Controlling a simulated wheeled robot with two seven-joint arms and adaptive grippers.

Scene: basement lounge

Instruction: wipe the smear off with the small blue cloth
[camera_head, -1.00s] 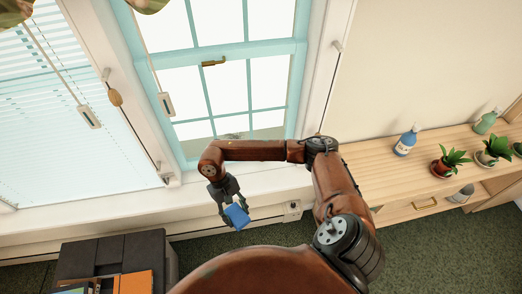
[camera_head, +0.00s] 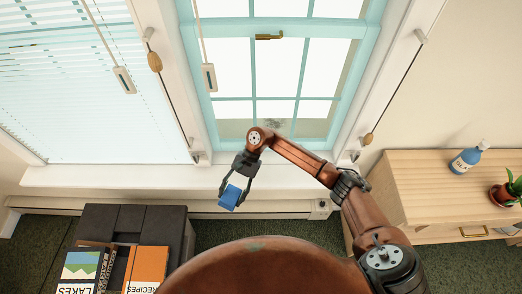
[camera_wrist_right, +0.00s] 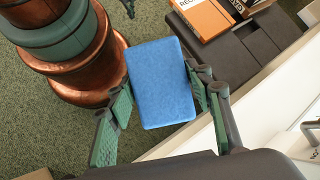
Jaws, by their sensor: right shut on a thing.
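The small blue cloth (camera_head: 230,198) is a folded block held in my right gripper (camera_head: 235,188). In the right wrist view the cloth (camera_wrist_right: 160,85) sits between the two green-padded fingers, which are shut on it. The gripper hangs pointing down in front of the window sill, below the window and apart from the glass. A grey smear (camera_head: 273,126) shows low on the pane of the blue-framed window (camera_head: 232,55), just right of my right wrist. My left gripper is not in view.
The white sill (camera_head: 100,176) runs under the window. A dark cabinet with books (camera_head: 147,265) stands lower left. A wooden sideboard (camera_head: 415,170) at right bears a blue bottle (camera_head: 467,158) and a potted plant (camera_head: 508,190).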

